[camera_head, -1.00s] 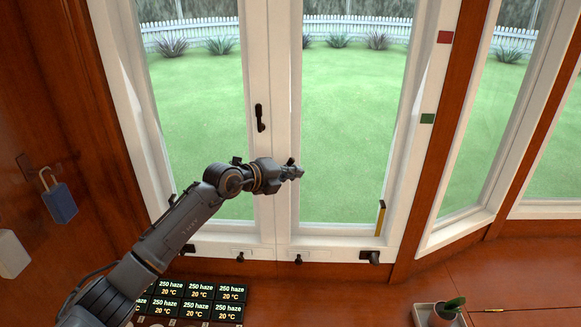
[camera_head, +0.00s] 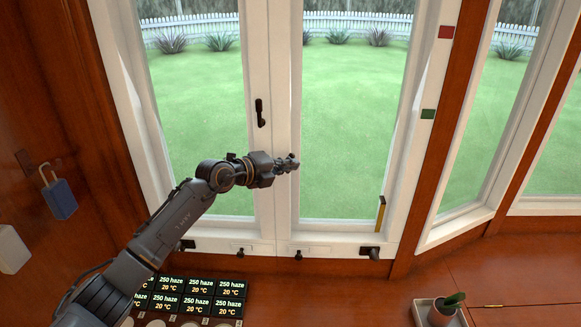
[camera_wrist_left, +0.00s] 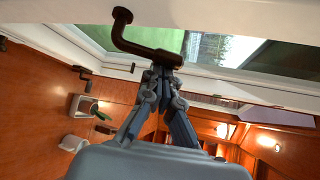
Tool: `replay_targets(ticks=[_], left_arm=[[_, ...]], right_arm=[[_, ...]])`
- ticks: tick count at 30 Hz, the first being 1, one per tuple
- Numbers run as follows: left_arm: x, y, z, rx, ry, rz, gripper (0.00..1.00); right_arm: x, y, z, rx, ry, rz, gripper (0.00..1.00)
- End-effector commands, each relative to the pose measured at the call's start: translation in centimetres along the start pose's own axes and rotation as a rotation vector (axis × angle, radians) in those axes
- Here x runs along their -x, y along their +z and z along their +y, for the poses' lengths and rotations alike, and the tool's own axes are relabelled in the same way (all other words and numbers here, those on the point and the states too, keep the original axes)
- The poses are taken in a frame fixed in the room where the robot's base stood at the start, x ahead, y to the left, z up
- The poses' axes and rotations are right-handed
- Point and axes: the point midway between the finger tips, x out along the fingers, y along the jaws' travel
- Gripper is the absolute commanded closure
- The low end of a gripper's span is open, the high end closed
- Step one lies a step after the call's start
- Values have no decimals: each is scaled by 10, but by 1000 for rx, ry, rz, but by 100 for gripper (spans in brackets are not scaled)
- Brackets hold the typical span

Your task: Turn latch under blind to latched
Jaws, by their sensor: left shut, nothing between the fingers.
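A dark latch handle (camera_head: 260,114) stands on the white window frame's middle post, with no blind visible around it. My left gripper (camera_head: 294,163) is below and to the right of this handle in the head view, in front of the right window's edge. In the left wrist view, the left gripper (camera_wrist_left: 163,62) has its fingertips together, close to the end of a bent dark handle (camera_wrist_left: 143,48). I cannot tell whether they touch, or for certain that this is the same handle. Nothing shows between the fingers. My right gripper is not in view.
Small dark knobs (camera_head: 298,255) and a larger dark fitting (camera_head: 370,253) line the bottom rail. A yellow-and-black strip (camera_head: 381,214) stands at the right pane. Several display boxes (camera_head: 200,288) sit below left, and a potted cactus (camera_head: 441,312) at lower right. A blue padlock (camera_head: 60,199) hangs at left.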

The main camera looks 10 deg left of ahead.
Motion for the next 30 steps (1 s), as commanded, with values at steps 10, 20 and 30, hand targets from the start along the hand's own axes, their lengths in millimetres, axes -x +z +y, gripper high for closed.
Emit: replay_targets(ticks=[10,20,30], left_arm=[[3,3,1,54,-55,-1,100],[9,9,5,179,-185,-2,100],[16,15,5,281,-294,-2,100]], right_arm=[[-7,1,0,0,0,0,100],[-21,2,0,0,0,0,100],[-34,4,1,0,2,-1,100]])
